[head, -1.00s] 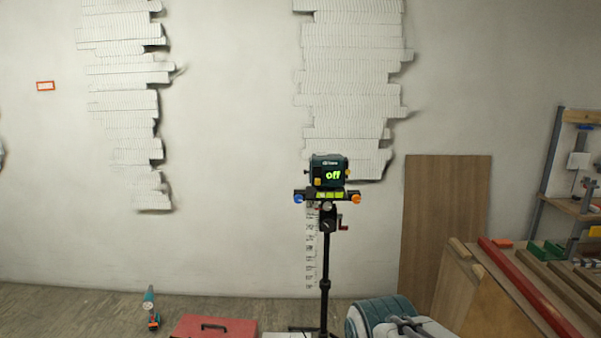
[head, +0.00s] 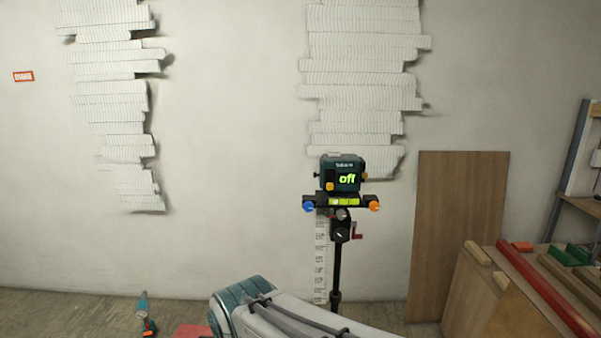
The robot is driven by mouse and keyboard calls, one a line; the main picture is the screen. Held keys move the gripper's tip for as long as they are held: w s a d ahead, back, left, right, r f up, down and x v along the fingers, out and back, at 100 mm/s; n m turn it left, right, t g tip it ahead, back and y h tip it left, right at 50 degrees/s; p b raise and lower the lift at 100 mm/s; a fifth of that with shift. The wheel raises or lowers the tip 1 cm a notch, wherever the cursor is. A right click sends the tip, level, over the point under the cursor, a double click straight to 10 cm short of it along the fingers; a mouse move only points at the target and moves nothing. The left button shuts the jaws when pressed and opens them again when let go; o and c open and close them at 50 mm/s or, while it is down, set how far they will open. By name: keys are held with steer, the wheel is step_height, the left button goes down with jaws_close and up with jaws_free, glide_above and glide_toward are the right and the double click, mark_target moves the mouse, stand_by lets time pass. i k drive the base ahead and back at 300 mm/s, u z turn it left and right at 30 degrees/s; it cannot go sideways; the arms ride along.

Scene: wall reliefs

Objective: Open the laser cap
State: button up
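The laser (head: 342,174) is a dark teal box with a green "off" on its display. It sits upright on a black tripod mount (head: 340,201) with a yellow-green level, a blue knob at its left end and an orange knob at its right end. Small orange-yellow parts show on the laser's front and side; I cannot tell which part is the cap. My arm (head: 290,318) reaches in from the bottom centre, in front of the lower tripod. My gripper is not in view.
White layered reliefs (head: 362,80) hang on the wall. A brown board (head: 458,235) leans right of the tripod. A wooden bench with a red bar (head: 545,290) stands at the lower right. A teal tool (head: 146,314) stands on the floor at left, near a partly hidden red box (head: 193,331).

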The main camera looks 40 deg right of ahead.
mark_target(364, 175)
steer(key=z, duration=0.25)
steer(key=i, duration=0.65)
steer(key=z, duration=0.85)
steer(key=i, duration=0.4)
steer(key=z, duration=0.45)
